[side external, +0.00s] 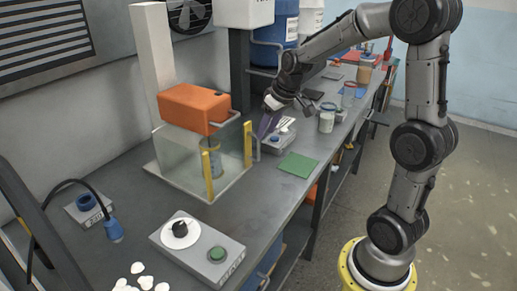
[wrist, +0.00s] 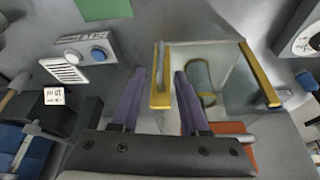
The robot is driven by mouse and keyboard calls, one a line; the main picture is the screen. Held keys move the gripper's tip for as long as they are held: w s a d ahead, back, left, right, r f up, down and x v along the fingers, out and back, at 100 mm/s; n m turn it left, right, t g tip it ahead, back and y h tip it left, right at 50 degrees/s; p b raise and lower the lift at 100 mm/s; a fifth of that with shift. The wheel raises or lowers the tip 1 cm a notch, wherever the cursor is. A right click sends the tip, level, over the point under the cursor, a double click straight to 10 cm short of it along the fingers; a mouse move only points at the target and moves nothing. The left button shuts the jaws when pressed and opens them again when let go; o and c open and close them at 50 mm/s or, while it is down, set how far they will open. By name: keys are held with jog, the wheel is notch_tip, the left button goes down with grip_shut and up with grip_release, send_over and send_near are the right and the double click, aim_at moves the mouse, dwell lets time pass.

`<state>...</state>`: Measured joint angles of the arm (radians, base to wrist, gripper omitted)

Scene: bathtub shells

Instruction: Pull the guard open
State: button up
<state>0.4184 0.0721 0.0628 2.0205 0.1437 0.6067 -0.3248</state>
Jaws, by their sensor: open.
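The guard is a clear panel with yellow edge strips (side external: 208,175) on the front of a see-through box under an orange housing (side external: 195,108). It appears closed across the front. A grey bar handle (side external: 257,148) stands on its right strip; the handle (wrist: 160,66) also shows in the wrist view beside the yellow strip (wrist: 162,92). A dull green cylinder is visible inside the box. My gripper (side external: 268,124) is open, with purple fingers, right of the box. In the wrist view, my gripper (wrist: 161,74) has its fingertips on either side of the handle's line, with no visible contact.
A grey control box with a blue knob (wrist: 99,54) sits close to my gripper. A green mat (side external: 299,164) lies in front of it. A dial box (side external: 181,232) with a green button stands at the near bench edge. A jar (side external: 326,120) stands to the right.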

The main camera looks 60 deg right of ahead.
aim_at(259, 145)
jog(key=x, duration=0.9)
jog(key=shift+a+f, duration=0.1)
grip_shut()
dwell(1.2)
